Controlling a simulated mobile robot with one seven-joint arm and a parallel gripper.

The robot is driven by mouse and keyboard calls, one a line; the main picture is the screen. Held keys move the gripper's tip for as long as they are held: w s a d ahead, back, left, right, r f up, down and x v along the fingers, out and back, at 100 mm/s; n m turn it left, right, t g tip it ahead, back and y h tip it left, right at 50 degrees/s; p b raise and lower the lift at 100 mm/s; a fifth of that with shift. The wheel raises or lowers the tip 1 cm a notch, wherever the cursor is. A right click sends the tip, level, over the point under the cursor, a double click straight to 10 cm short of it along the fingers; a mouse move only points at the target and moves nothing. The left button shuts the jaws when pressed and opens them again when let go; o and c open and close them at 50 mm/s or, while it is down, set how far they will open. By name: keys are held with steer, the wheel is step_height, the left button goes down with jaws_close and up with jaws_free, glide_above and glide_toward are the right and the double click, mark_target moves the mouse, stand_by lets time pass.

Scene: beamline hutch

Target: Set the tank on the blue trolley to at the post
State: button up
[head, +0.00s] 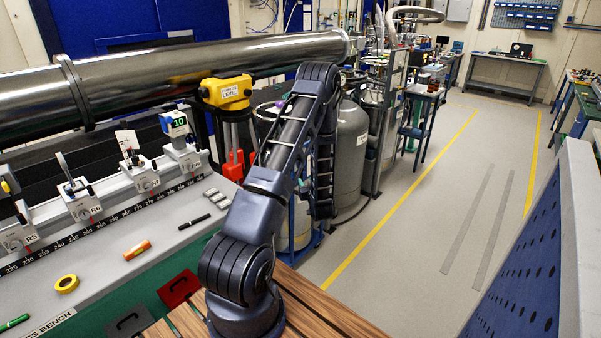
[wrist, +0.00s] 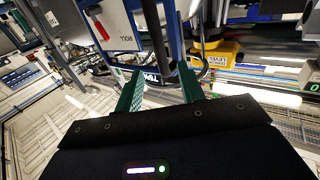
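A pale tank (head: 284,236) stands low in the blue trolley (head: 315,238), mostly hidden behind my arm. A larger grey tank (head: 350,150) stands on the floor just behind it. My gripper's two green fingers (wrist: 160,92) are apart in the wrist view. I cannot tell whether the fingers touch any bar. In the head view my forearm hangs down by the trolley, and the fingertips cannot be made out. I cannot identify the post.
A yellow level box (head: 226,91) on a stand is left of my arm. A bench (head: 110,258) with rail-mounted devices lies at left under a long steel pipe (head: 190,65). A blue perforated panel (head: 520,265) stands at right. The floor (head: 420,215) between is open, with yellow lines.

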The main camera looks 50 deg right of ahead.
steer(key=x, duration=1.1)
steer(key=shift+s+f, duration=0.1)
steer(key=shift+c, duration=0.2)
